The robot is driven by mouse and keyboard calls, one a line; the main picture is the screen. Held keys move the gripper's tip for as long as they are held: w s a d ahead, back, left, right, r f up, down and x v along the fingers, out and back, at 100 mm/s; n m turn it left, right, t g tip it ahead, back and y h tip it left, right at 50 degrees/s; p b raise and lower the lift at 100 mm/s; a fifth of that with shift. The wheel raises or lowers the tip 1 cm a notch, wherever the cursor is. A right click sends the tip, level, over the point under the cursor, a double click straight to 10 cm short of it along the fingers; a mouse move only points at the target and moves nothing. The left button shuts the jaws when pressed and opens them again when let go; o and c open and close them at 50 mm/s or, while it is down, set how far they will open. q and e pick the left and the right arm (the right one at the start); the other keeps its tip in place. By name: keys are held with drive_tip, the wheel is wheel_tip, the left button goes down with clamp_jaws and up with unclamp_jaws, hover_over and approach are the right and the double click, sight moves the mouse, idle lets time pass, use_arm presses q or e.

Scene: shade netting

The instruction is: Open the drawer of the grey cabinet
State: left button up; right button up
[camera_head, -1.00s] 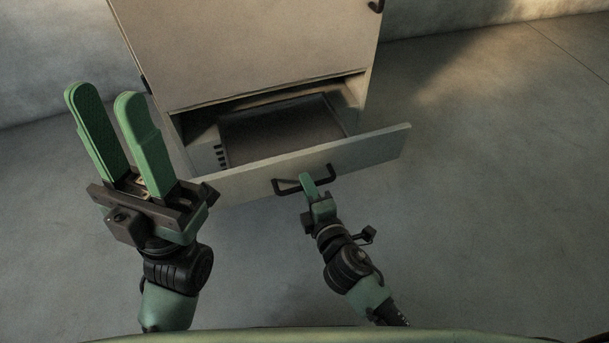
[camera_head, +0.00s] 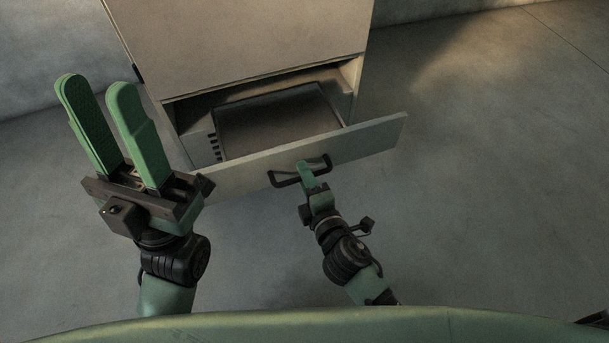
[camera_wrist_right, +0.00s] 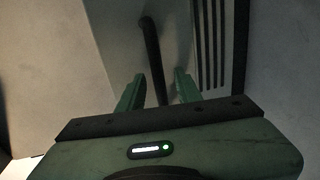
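The grey cabinet (camera_head: 240,45) stands at the top of the head view. Its bottom drawer (camera_head: 330,147) is pulled well out, with its dark inner floor (camera_head: 275,120) in sight. The drawer has a black bar handle (camera_head: 285,180), which also shows in the right wrist view (camera_wrist_right: 151,50). My right gripper (camera_head: 305,166) is at this handle. In the right wrist view its two green fingers (camera_wrist_right: 158,88) stand apart, with the bar between them and gaps visible beside it. My left gripper (camera_head: 95,85) is open and empty, raised left of the drawer.
Bare concrete floor (camera_head: 480,180) is free to the right of the drawer. A wall (camera_head: 45,55) runs behind the cabinet. My left gripper's base is close to the drawer's left front corner in the head view.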

drive_tip(key=p+v, duration=0.1)
drive_tip(key=v, duration=0.6)
drive_tip(key=shift+s, duration=0.3)
drive_tip(key=shift+d, duration=0.2)
